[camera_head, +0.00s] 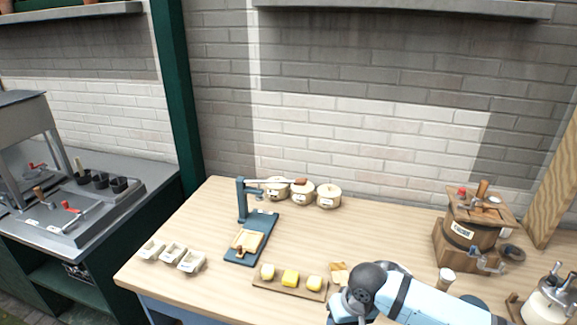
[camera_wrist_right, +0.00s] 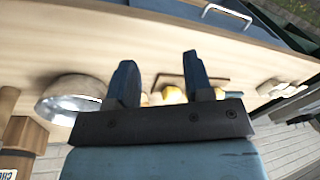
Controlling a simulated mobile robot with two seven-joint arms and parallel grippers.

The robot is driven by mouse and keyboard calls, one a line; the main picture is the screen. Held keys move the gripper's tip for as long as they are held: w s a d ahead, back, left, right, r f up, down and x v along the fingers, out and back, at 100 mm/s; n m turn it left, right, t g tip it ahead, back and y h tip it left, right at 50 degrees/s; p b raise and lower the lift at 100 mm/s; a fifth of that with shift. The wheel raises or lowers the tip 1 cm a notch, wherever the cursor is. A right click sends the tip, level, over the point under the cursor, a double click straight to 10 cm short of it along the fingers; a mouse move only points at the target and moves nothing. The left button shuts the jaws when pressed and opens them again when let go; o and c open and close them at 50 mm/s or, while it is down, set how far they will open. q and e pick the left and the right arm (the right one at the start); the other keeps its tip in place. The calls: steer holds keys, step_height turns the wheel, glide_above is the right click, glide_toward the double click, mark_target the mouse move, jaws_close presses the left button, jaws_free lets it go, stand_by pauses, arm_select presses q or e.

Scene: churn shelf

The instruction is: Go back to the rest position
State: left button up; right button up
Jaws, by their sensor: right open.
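My right arm enters the head view from the lower right, its wrist over the front of the wooden table (camera_head: 225,290). My right gripper (camera_wrist_right: 160,78) shows in the right wrist view with its two fingers apart and nothing between them. Beyond the fingers is a board with yellow pieces, partly hidden by them. In the head view this wooden board (camera_head: 288,288) holds three yellow pieces, left of my wrist. My left gripper is in neither view.
A wooden churn (camera_head: 468,235) stands at the right and a white jar (camera_head: 550,300) at the right edge. A lever press (camera_head: 255,235), three lidded pots (camera_head: 302,194) and small white dishes (camera_head: 172,254) stand further left. A metal bowl (camera_wrist_right: 70,98) lies beside my gripper.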

steer(key=s+a+f+t+y, duration=0.5)
steer(key=s+a, duration=0.1)
steer(key=s, duration=0.1)
arm_select(q)
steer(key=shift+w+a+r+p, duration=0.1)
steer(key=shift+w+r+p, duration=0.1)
steer(key=shift+p, duration=0.1)
arm_select(e)
steer(key=s+d+f+t+h, duration=0.3)
steer(key=s+d+f+t, duration=0.2)
steer(key=s+d, duration=0.6)
steer(key=shift+s+d+n+h, duration=0.35)
steer(key=shift+d+n+h, duration=0.05)
steer(key=shift+d, duration=0.75)
